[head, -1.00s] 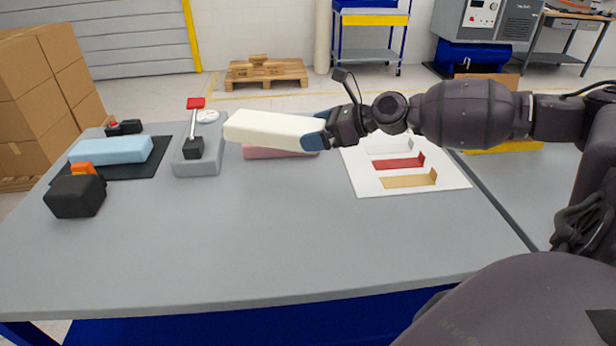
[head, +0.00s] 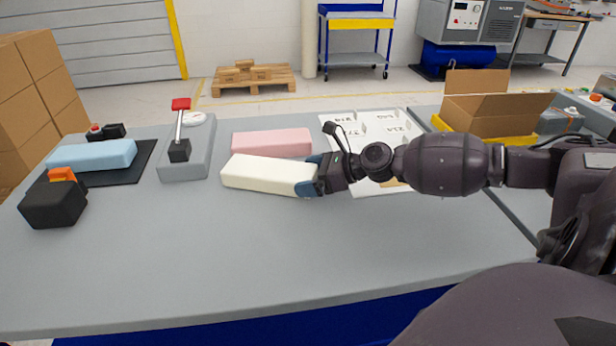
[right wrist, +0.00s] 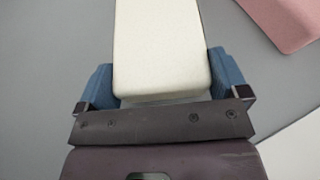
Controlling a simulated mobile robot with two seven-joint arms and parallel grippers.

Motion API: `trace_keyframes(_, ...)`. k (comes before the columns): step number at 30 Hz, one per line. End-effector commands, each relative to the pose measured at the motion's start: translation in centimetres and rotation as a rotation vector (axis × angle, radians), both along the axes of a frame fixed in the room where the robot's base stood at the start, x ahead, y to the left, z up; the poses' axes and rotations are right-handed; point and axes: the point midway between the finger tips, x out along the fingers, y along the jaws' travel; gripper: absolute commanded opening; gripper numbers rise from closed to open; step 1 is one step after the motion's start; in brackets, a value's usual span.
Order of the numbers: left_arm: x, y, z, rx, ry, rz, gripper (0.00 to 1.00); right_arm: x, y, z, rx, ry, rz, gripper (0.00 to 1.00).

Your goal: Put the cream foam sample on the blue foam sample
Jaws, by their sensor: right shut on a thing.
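The cream foam sample (head: 266,175) is a long pale block in front of the pink block in the head view. My right gripper (head: 314,177) is shut on its right end. In the right wrist view the cream foam sample (right wrist: 160,45) sits between the two blue fingers of my right gripper (right wrist: 160,82). I cannot tell whether the block touches the table. The blue foam sample (head: 93,155) is a light blue block lying on a black mat (head: 140,163) at the table's left, well apart from the cream one. My left gripper is not in view.
A grey device with a red-topped lever (head: 187,155) stands between the two samples. A pink block (head: 272,142) lies behind the cream one. A black block with an orange part (head: 54,204) is at the left front. An open cardboard box (head: 490,113) is at the right. The front table is clear.

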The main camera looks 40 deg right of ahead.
Motion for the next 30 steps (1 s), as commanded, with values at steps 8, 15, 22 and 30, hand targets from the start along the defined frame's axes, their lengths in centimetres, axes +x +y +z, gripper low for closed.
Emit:
trace_keyframes(8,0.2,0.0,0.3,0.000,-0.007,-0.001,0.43,0.0,0.0,0.0,0.001,-0.001,0.000,0.71)
trace_keyframes(15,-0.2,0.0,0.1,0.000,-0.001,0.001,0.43,0.0,0.0,-0.1,0.000,-0.001,0.000,1.00)
trace_keyframes(22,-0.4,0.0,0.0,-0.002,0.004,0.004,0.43,-0.2,-0.2,0.3,0.000,0.000,-0.001,1.00)
trace_keyframes(30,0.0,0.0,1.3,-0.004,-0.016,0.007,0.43,-2.3,-1.7,1.6,0.001,-0.002,-0.002,1.00)
